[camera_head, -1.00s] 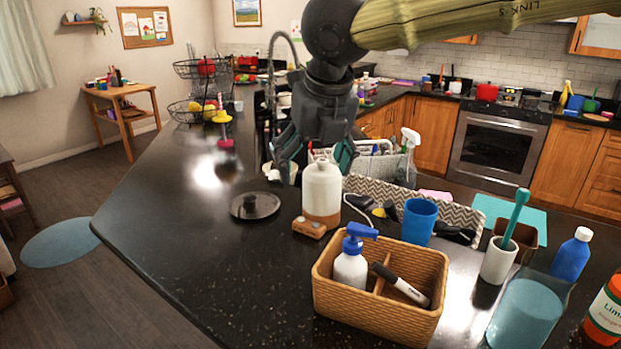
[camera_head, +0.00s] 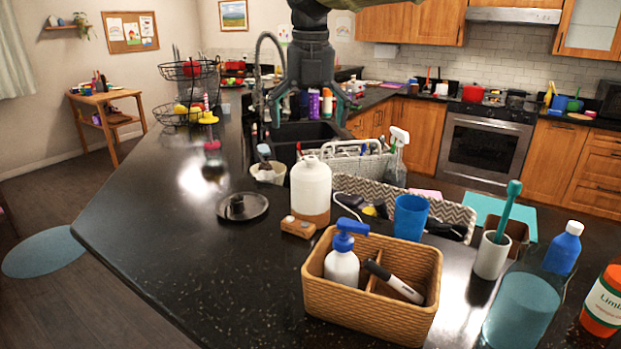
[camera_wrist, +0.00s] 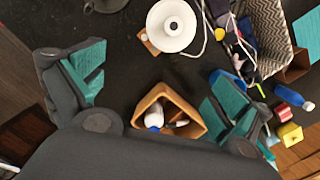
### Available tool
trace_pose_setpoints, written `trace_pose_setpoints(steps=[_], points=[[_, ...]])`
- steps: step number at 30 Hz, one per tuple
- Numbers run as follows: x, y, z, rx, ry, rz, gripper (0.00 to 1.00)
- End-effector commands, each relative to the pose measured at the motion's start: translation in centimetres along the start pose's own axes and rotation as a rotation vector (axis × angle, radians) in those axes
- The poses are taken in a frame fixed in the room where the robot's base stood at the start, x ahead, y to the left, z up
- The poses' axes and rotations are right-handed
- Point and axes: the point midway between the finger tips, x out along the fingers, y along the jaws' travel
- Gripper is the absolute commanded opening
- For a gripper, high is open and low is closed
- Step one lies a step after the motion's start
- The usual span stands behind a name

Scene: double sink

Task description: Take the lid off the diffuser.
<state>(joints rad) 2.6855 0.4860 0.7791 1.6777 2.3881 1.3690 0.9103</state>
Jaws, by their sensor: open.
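The diffuser (camera_head: 315,215) stands upright on the dark counter, with a tan lower part and a cream bottle-shaped lid (camera_head: 310,187) on top. In the wrist view the lid (camera_wrist: 171,24) shows from above as a white round shape with a small central opening, near the top edge. My gripper (camera_head: 305,110) is open and empty, above the diffuser in the head view and apart from it. In the wrist view its teal-padded fingers (camera_wrist: 163,88) are spread wide, and the lid lies beyond them, not between them.
A wicker caddy (camera_head: 345,311) with a pump bottle and marker stands in front of the diffuser. A dark round dish (camera_head: 260,212) lies left, a small wooden block (camera_head: 298,227) beside the base. A patterned bin (camera_head: 456,214) and blue cup (camera_head: 410,217) crowd the right. The counter's left is mostly clear.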

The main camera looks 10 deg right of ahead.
Motion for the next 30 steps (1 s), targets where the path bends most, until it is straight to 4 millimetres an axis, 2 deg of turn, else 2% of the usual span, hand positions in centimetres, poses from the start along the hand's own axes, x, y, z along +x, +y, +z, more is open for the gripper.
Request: trace_pose_setpoints(steps=[1,3,6,10,14,24,30], points=[[1.2,-0.1,1.6,0.033,0.029,-0.007,1.00],[2.0,-0.3,3.3,0.070,0.063,-0.017,1.00],[2.9,-0.7,5.0,0.111,0.099,-0.025,1.00],[3.6,-0.9,6.2,0.139,0.127,-0.031,1.00],[4.2,-1.0,6.5,0.148,0.136,-0.033,1.00],[8.3,-1.1,5.8,0.148,0.136,-0.034,1.00],[9.3,-1.1,5.5,0.147,0.134,-0.033,1.00]])
